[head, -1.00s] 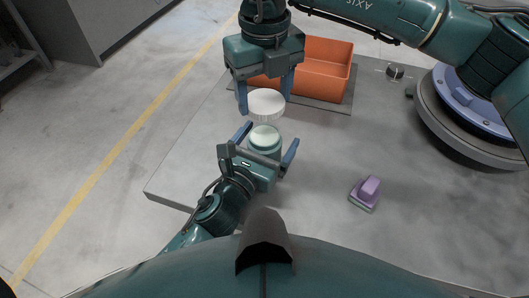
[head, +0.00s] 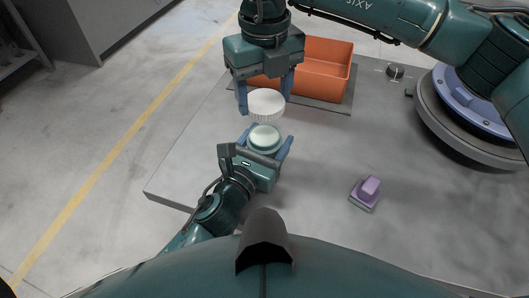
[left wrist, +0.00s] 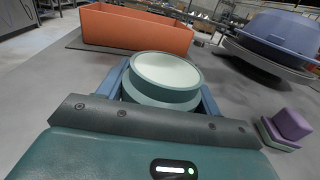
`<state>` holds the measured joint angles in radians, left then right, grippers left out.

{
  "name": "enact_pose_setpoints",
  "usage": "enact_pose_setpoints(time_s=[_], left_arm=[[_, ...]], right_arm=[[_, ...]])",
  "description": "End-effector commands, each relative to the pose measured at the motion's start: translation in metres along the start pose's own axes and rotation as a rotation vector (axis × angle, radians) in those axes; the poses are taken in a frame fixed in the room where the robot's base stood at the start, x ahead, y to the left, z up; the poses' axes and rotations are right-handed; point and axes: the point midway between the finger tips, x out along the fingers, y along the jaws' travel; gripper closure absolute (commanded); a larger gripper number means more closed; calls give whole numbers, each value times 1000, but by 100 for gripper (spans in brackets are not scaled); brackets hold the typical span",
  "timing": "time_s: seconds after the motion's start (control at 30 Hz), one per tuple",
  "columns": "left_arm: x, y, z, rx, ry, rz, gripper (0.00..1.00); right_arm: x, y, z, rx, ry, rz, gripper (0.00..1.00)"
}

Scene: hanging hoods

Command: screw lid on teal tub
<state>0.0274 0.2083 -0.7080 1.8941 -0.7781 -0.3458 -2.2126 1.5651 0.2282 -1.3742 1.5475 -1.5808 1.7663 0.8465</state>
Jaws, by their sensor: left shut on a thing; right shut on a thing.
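The teal tub (head: 264,138) stands upright on the grey table, its pale top facing up. It also shows in the left wrist view (left wrist: 165,94), between the blue fingers. My left gripper (head: 266,142) is shut on the tub, one finger on each side. The white lid (head: 266,103) is held level by my right gripper (head: 266,97), which is shut on it from above. The lid is apart from the tub, on its far side in the head view. The lid and right gripper do not show in the left wrist view.
An orange bin (head: 322,70) stands on a dark mat behind the right gripper. A purple block-like object (head: 367,191) lies to the right on the table (head: 310,200). A dark knob (head: 395,71) is at the back right. The table between tub and purple object is clear.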

Motion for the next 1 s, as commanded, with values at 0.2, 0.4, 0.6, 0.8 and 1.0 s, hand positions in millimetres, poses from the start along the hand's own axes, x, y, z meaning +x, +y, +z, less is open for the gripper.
enact_pose_setpoints(time_s=[0.2,0.4,0.6,0.8,1.0], left_arm=[[0,0,0,1,1,0,76],[0,0,0,1,1,0,76],[0,0,0,1,1,0,76],[0,0,0,1,1,0,76],[0,0,0,1,1,0,76]], right_arm=[[2,0,0,0,1,0,59],[27,0,-1,-1,4,0,59],[50,0,0,0,1,1,59],[50,0,0,0,0,0,59],[50,0,0,0,0,0,59]])
